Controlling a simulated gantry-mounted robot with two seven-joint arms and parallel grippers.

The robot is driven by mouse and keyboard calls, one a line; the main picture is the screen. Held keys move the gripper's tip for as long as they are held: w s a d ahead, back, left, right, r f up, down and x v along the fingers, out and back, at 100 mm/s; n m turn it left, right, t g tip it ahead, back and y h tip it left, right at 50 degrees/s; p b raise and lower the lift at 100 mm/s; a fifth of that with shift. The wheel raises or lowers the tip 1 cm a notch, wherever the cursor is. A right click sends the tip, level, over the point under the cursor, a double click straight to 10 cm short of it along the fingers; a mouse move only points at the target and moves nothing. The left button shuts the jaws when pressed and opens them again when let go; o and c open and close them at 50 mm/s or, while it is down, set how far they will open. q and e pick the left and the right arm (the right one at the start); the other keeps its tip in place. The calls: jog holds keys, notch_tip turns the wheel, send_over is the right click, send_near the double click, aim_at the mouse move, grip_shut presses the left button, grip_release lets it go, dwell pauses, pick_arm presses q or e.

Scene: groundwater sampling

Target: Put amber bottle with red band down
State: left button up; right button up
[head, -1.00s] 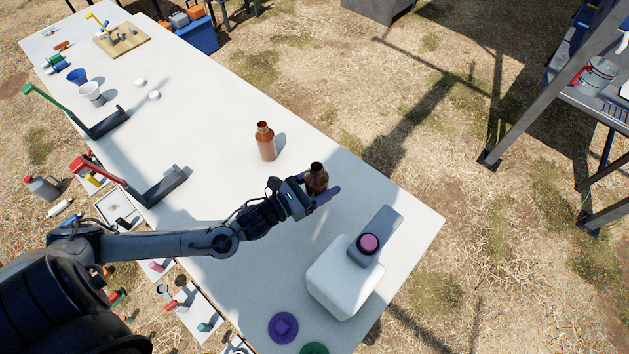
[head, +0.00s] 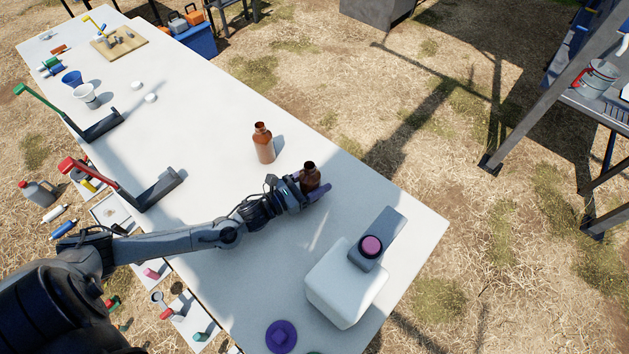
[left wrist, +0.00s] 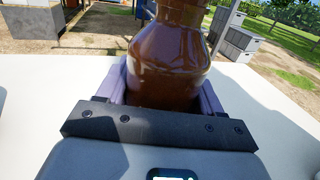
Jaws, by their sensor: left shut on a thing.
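An amber bottle (head: 310,178) is upright between the purple fingers of my left gripper (head: 316,190), which is shut on it. It fills the middle of the left wrist view (left wrist: 168,65), between the fingers; its top is cut off there. No red band shows on the part I can see; the fingers and palm hide its lower body. I cannot tell whether its base touches the white table (head: 225,130). A second amber bottle (head: 263,145) stands upright on the table, just behind and left of the held one. My right gripper is not in view.
A white jug (head: 335,290) and a grey part with a pink cap (head: 371,247) are in front right. A purple lid (head: 281,336) lies near the front. A red-armed stand (head: 150,190) is to the left. The table is bare between gripper and jug.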

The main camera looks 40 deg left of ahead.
pick_arm(q)
jog(key=shift+f, duration=0.1)
jog(key=o, duration=1.4)
jog(key=shift+r, duration=0.2)
jog(key=shift+s+a, duration=0.15)
jog(key=shift+s, duration=0.3)
jog(key=p+v, duration=0.2)
jog(key=v, duration=0.8)
jog(key=shift+s+a, duration=0.1)
jog(key=shift+s, duration=0.25)
jog(key=shift+s+p, duration=0.15)
jog(key=shift+p, duration=0.15)
